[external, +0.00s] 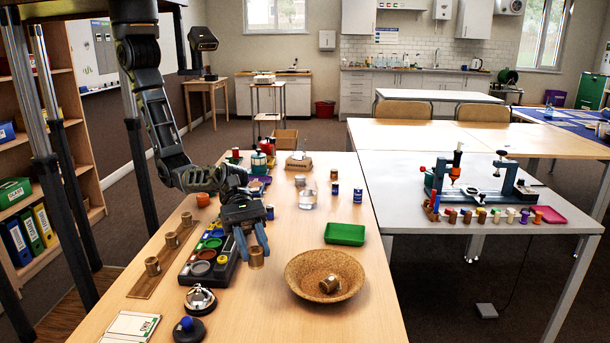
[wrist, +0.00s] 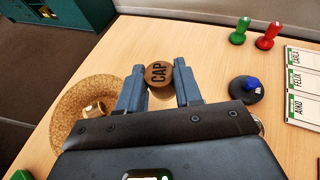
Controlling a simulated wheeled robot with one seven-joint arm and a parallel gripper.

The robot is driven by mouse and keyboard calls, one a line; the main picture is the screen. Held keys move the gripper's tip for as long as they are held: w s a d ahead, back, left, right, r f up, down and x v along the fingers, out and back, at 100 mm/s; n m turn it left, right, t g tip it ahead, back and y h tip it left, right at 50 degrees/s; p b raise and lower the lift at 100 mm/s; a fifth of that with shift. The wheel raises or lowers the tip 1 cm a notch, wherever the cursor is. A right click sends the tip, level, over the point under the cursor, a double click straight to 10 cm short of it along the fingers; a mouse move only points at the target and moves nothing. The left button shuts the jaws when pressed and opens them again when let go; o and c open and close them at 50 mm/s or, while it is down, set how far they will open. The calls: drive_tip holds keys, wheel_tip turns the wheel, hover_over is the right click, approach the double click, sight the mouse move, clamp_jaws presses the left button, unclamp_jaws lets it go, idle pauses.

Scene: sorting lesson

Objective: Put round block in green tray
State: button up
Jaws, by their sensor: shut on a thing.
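My gripper (external: 252,246) is shut on a brown round block (external: 256,258) and holds it above the table, left of the bowl. In the wrist view the round block (wrist: 158,75) sits between the two blue fingers of my gripper (wrist: 158,84), and its top reads "CAP". The green tray (external: 345,234) lies on the table to the right of my gripper, behind the bowl. It looks empty. A green corner, probably of the tray (wrist: 22,175), shows at the lower left of the wrist view.
A cork-like bowl (external: 304,264) holds another round brown piece (external: 329,284). A dark rack with coloured cups (external: 212,256) and a wooden strip with similar cylinders (external: 152,268) stand left. A bell (external: 200,300) and a blue-knobbed dark base (external: 189,328) are in front. Table between rack and tray is mostly clear.

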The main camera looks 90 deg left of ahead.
drive_tip(key=w+a+n+t+y+p, duration=0.1)
drive_tip(key=w+a+n+t+y, duration=0.15)
drive_tip(key=w+a, duration=0.55)
drive_tip(key=w+a+n+t+y, duration=0.2)
drive_tip(key=w+a+n, duration=0.15)
drive_tip(key=a, duration=0.85)
drive_tip(key=b, duration=0.2)
hover_over(341, 235)
drive_tip(key=shift+m, duration=0.3)
drive_tip(key=f, duration=0.6)
drive_tip(key=shift+s+d+f, duration=0.1)
drive_tip(key=shift+s+d, duration=0.2)
drive_tip(key=shift+d, duration=0.1)
drive_tip(key=shift+w+a+f, duration=0.3)
drive_tip(key=shift+a, duration=0.05)
drive_tip(key=shift+f+t+h+b, duration=0.25)
drive_tip(key=shift+f+b, duration=0.35)
drive_tip(key=shift+f, duration=1.35)
drive_tip(key=shift+f, duration=0.2)
drive_tip(key=o, duration=1)
drive_tip(key=shift+r, duration=0.1)
